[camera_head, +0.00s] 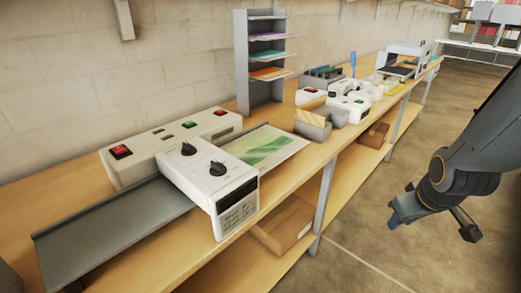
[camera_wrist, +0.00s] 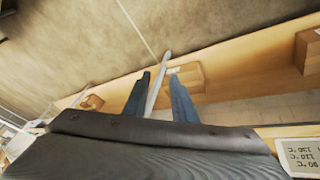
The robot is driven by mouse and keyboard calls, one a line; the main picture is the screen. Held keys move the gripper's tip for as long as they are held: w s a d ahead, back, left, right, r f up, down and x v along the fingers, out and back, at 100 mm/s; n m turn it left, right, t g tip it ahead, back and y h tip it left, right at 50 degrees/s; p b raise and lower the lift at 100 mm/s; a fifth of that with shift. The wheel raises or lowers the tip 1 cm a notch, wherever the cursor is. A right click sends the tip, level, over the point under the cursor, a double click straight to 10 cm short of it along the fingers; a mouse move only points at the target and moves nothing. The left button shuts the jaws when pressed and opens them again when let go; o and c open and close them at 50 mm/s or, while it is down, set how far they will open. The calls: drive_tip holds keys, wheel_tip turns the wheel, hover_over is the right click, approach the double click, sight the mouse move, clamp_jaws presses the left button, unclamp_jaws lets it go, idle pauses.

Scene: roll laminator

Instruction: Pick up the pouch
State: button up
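The pouch (camera_head: 266,147) is a flat sheet with a green picture and pale edges. It lies in the grey tray on the right side of the white laminator (camera_head: 207,176) in the head view. I cannot make out the pouch in the wrist view. My gripper (camera_head: 396,217) hangs at the right of the head view, out in front of the bench and well apart from the pouch. In the wrist view its two blue fingers (camera_wrist: 160,77) stand apart with nothing held between them.
The wooden bench (camera_head: 330,150) has a lower shelf with cardboard boxes (camera_head: 284,226). A grey rack (camera_head: 243,60) with coloured sheets stands behind the tray. A grey bin (camera_head: 312,124) and more machines stand farther right. The floor (camera_head: 365,255) before the bench is clear.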

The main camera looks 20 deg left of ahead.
drive_tip(key=w+a+f+n+t+y, duration=0.2)
drive_tip(key=w+a+n+t, duration=0.1)
drive_tip(key=w+a+n, duration=0.4)
drive_tip(key=n+t+y+b, duration=0.3)
drive_tip(key=n+y, duration=0.9)
drive_tip(key=n, duration=0.3)
approach(280, 160)
drive_tip(key=x, duration=0.3)
drive_tip(key=p+x, duration=0.3)
drive_tip(key=x, duration=0.4)
drive_tip(key=shift+f, duration=0.1)
clamp_jaws()
